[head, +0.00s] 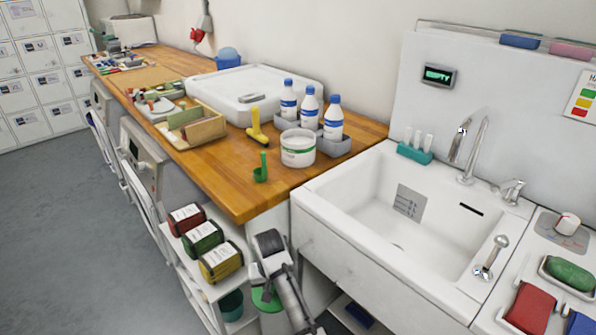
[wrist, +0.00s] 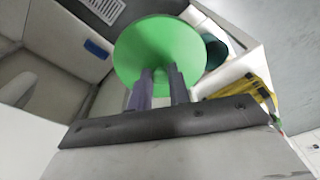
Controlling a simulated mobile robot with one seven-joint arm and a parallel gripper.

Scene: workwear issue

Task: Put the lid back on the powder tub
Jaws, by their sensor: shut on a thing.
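The powder tub (head: 298,150) is a white round tub with a green band on its label. It stands open on the wooden counter near the sink, with pale contents showing. The green round lid (head: 266,301) is in my gripper (head: 268,287), low in front of the shelf unit and below the counter top, well apart from the tub. In the wrist view my gripper (wrist: 158,78) is shut on the lid (wrist: 160,45), whose broad face fills the top middle. The tub does not show in the wrist view.
The white sink (head: 400,207) is to the right. Several wrapped packs (head: 203,240) sit on the shelf left of my gripper.

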